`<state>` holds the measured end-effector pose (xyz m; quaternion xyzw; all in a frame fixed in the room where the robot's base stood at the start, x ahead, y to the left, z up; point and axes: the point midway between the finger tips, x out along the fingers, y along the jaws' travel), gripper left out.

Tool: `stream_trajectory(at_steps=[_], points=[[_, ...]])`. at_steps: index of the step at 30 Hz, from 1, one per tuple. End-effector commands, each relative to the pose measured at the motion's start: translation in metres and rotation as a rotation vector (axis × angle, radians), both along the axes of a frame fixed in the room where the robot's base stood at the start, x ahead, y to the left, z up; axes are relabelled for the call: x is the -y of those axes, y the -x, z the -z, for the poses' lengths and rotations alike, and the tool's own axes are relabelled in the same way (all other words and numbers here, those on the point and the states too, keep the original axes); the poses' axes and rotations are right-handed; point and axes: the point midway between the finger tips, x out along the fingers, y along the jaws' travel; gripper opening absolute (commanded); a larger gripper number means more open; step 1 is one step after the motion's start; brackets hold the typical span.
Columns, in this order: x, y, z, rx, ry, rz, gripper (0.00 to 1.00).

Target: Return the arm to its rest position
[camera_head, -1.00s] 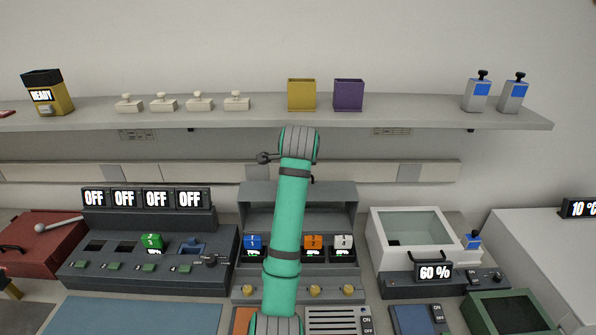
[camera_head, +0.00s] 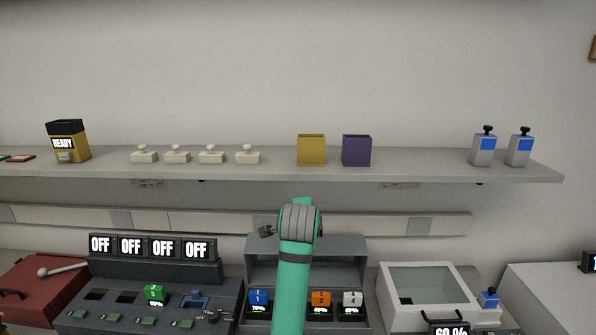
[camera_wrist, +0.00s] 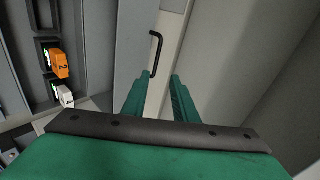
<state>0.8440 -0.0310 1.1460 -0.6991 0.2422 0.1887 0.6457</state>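My arm's green link (camera_head: 292,285) rises in the middle of the head view, bent at a grey joint (camera_head: 299,226) below the shelf. My gripper is out of sight in the head view. In the wrist view my gripper (camera_wrist: 160,88) shows two green fingers standing apart, with nothing between them. A black handle (camera_wrist: 155,52) on a pale panel shows beyond the fingertips, and I cannot tell how far off it is.
The shelf (camera_head: 400,174) carries a yellow box (camera_head: 311,150), a purple box (camera_head: 356,150) and other small items. My arm partly covers the grey rack (camera_head: 345,250). Its orange block (camera_head: 320,298) also shows in the wrist view (camera_wrist: 61,64). A white-framed bin (camera_head: 425,285) stands right.

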Motion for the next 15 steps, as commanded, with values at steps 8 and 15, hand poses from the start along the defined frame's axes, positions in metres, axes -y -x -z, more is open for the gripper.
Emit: stream_trajectory(at_steps=[8,15], points=[[-0.024,0.033,0.034,0.245,0.173,-0.049,0.26],[-0.043,0.077,0.073,0.374,0.305,-0.127,0.26]])
